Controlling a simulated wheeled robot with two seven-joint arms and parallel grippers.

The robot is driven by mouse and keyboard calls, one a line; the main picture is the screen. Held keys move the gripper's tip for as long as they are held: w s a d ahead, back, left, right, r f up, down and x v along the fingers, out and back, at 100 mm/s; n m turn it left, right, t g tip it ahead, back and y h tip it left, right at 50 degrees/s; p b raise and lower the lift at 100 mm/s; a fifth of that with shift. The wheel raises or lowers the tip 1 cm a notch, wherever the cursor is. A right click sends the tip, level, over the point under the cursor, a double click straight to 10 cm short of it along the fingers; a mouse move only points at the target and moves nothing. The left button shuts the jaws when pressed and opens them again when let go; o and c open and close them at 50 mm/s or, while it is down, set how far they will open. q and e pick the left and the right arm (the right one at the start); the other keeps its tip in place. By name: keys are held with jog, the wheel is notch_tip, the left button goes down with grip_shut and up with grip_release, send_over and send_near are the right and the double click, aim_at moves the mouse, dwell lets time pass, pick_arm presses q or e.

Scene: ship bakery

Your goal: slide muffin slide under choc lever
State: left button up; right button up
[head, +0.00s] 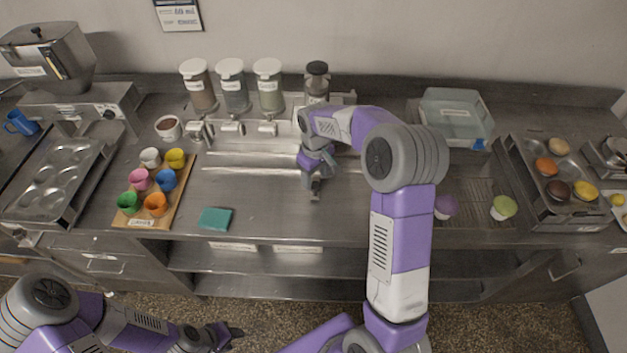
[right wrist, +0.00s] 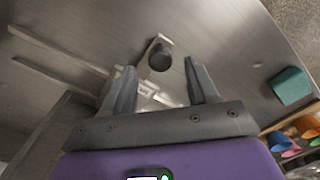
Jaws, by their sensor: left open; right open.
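The muffin slide (right wrist: 153,75) is a small metal plate with a dark round knob (right wrist: 160,56) in the right wrist view. My right gripper (head: 315,190) is open above the counter, with the knob between and just beyond its fingers in the right wrist view; contact cannot be told. In the head view the gripper mostly hides the slide. The choc lever (head: 199,131) appears to be the leftmost of three metal levers, below a jar of brown contents (head: 199,86). It lies left of and behind the right gripper. My left gripper (head: 234,335) is open and empty in front of the counter.
Metal rails (head: 250,161) run along the counter below the levers. A teal cloth or sponge (head: 215,219) and a wooden board (head: 181,200) with several coloured cups lie to the left. A grey bin (head: 455,116) and a tray (head: 540,195) of muffins stand right.

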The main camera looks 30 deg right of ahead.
aim_at(315, 184)
jog(key=shift+f, duration=1.75)
grip_shut()
